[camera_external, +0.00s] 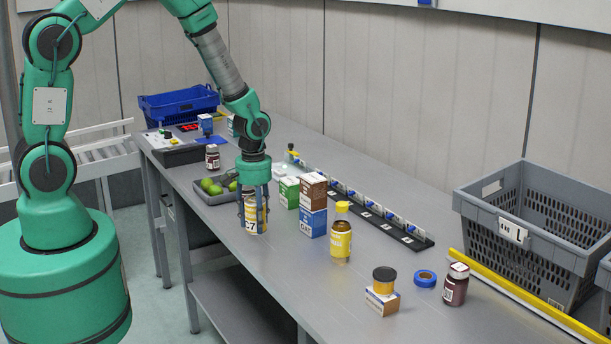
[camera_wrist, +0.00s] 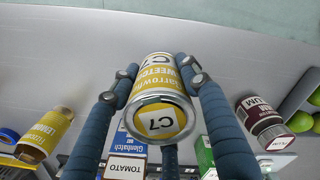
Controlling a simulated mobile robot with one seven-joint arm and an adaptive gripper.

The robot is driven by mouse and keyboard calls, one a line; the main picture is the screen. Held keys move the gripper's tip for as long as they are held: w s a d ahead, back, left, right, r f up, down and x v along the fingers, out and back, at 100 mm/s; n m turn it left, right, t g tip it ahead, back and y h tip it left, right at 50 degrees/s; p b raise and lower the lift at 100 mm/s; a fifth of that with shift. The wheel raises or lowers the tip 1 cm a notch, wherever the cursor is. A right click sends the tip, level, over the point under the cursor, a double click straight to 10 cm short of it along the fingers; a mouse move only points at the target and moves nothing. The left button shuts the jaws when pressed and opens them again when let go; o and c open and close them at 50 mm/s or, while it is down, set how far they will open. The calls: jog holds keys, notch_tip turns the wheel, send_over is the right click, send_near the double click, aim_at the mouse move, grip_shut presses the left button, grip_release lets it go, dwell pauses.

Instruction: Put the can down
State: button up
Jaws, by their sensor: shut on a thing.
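The can (camera_external: 256,217) has a yellow and white label marked C7 and is upright at the near edge side of the grey table in the external view. My gripper (camera_external: 254,200) points straight down over it, with its fingers shut around the can's sides. In the wrist view the can (camera_wrist: 160,100) sits between the blue fingers of my gripper (camera_wrist: 165,95), its yellow C7 lid facing the camera. The can's base looks at or very near the table top; I cannot tell whether it touches.
Stacked boxes (camera_external: 313,205) and a yellow-labelled bottle (camera_external: 341,240) stand right of the can. A grey tray of green fruit (camera_external: 212,187) is close on the left. A jar on a small box (camera_external: 383,290) stands farther right. Bare table (camera_external: 290,262) lies in front.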

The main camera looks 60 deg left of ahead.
jog(key=shift+w, duration=0.45)
jog(key=shift+f, duration=0.1)
jog(key=shift+f, duration=1.65)
jog(key=shift+f+b, duration=0.2)
jog(key=shift+b, duration=0.1)
jog(key=o, duration=1.4)
jog(key=shift+o, duration=0.2)
jog(key=shift+r, duration=0.15)
notch_tip(320, 180, up, 12)
jog(key=shift+r+p, duration=0.1)
jog(key=shift+p, duration=0.55)
